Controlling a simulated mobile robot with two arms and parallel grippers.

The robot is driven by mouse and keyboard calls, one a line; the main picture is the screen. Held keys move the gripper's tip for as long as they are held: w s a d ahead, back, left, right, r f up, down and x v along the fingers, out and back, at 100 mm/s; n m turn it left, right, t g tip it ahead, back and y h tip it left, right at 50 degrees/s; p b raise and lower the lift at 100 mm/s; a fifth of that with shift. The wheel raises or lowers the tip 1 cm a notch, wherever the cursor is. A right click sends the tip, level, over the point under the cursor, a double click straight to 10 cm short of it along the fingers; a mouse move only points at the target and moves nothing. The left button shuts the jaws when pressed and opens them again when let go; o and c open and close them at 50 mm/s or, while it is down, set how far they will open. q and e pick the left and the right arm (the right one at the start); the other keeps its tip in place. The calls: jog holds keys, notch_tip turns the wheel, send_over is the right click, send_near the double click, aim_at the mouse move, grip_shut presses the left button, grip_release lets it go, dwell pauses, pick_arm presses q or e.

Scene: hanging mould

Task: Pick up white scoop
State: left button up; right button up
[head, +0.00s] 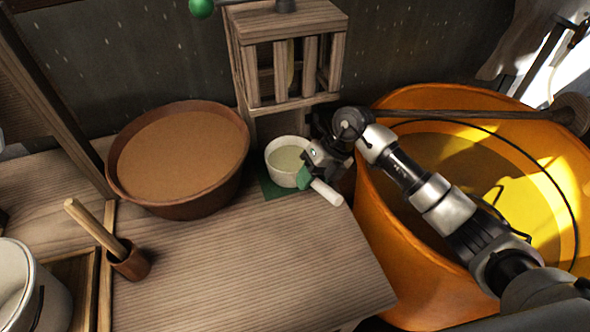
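The white scoop (284,177) is a round white cup with pale contents, standing on a small dark green mat (270,190) near the back right of the wooden table. A white handle (327,193) with a green piece at its inner end points to the lower right and seems to belong to the scoop. My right gripper (312,167) is at the cup's right side, by the inner end of the handle. Its fingers are dark and partly hidden, so I cannot tell whether they are closed on the scoop. My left gripper is out of view.
A brown bowl (180,158) with tan contents stands left of the scoop. A slatted wooden frame (290,50) rises behind it. A large orange tub (400,265) lies under my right arm. A wooden cup with a stick (128,263) stands front left. The table's front middle is clear.

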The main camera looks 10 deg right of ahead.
grip_shut()
jog(key=shift+r, duration=0.1)
